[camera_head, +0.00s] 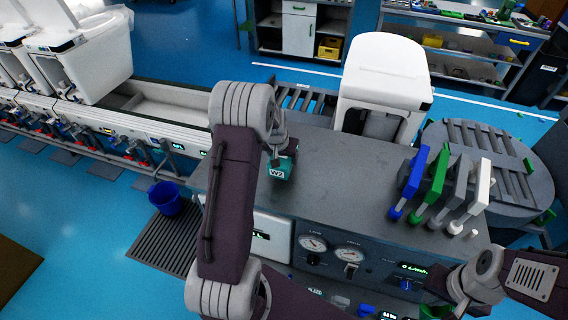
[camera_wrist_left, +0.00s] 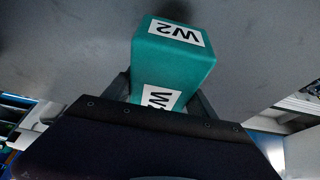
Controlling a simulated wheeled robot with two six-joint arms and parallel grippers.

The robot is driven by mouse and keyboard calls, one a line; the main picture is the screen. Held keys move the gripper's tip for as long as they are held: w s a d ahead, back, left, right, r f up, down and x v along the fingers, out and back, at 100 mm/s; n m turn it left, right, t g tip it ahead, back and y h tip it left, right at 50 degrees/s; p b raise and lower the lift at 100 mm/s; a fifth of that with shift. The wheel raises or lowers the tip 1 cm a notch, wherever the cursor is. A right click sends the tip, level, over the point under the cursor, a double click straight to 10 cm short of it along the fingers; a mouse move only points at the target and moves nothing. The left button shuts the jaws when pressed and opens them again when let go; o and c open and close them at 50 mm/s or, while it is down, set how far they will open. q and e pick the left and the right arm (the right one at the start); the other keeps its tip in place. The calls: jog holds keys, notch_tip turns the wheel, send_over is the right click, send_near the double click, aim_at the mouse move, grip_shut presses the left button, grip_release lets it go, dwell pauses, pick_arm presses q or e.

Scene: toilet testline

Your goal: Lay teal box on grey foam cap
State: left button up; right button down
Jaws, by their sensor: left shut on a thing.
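The teal box (camera_head: 281,168), labelled W2, is between the fingers of my left gripper (camera_head: 283,152), over the grey worktop. In the left wrist view the teal box (camera_wrist_left: 172,62) shows two W2 labels, with a finger on either side of its lower part. My left gripper is shut on it. I cannot tell whether the box touches the worktop. I cannot pick out the grey foam cap for certain in either view. My right gripper (camera_head: 446,288) is at the lower right, dark and partly cut off; its jaws are unclear.
The grey worktop (camera_head: 335,185) is bare right of the box. A white toilet (camera_head: 385,75) stands behind. Gauges (camera_head: 313,244) line the front panel.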

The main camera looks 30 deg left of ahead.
pick_arm(q)
notch_tip(320, 180, down, 4)
jog(key=shift+s+r, duration=0.1)
jog(key=shift+r, duration=0.1)
jog(key=shift+f, duration=0.2)
jog(key=o, duration=1.7)
jog(key=shift+f, duration=0.1)
